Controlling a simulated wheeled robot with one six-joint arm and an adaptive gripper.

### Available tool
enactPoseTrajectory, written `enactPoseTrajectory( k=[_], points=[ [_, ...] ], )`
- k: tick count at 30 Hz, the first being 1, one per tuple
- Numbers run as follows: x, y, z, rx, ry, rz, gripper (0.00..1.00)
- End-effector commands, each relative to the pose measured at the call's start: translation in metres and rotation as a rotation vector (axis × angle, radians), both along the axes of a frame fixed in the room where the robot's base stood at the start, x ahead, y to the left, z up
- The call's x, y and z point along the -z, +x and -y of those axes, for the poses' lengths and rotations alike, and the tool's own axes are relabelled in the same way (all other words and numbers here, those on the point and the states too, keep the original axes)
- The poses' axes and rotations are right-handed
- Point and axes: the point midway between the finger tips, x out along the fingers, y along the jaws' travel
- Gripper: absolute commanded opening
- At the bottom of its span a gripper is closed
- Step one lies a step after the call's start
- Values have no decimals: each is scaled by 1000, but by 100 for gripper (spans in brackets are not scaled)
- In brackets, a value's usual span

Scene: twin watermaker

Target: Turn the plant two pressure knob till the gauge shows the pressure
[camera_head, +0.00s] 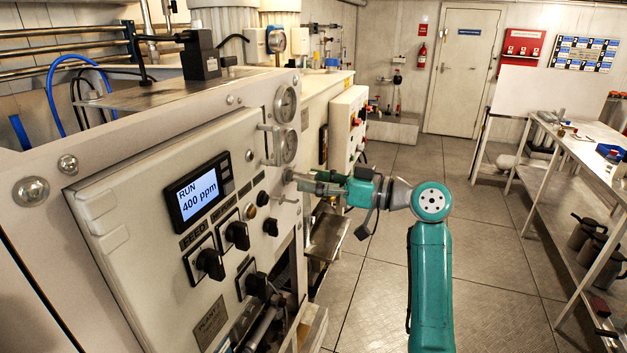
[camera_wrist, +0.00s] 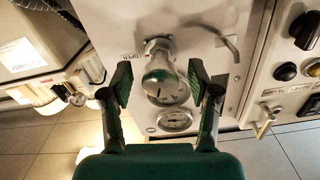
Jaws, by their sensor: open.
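The silver pressure knob (camera_wrist: 160,68) sits on a stem by an "OPEN" label in the wrist view. My gripper (camera_wrist: 159,76) is open, with one dark green finger on each side of the knob and a visible gap on both sides. In the head view my gripper (camera_head: 302,183) reaches left to the panel edge, where the knob is hard to make out. Two round gauges show in the head view, an upper gauge (camera_head: 285,103) and a lower gauge (camera_head: 289,145). In the wrist view the knob partly covers one gauge; the other gauge (camera_wrist: 175,121) is clear. Their needles are too small to read.
The panel's display (camera_head: 198,190) reads RUN, 400 ppm. Black rotary switches, including one (camera_head: 210,264), stick out below it. A curved metal handle (camera_wrist: 226,42) is right of the knob in the wrist view. A workbench (camera_head: 575,148) stands at the right; the floor between is clear.

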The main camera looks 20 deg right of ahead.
Motion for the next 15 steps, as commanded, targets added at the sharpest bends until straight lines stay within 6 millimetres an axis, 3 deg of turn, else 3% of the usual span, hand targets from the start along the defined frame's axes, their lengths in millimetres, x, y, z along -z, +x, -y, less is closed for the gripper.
enactPoseTrajectory(
  k=[10,15],
  points=[
    [0,3,-2,1,0,0,61],
    [0,2,-2,1,0,0,18]
  ],
)
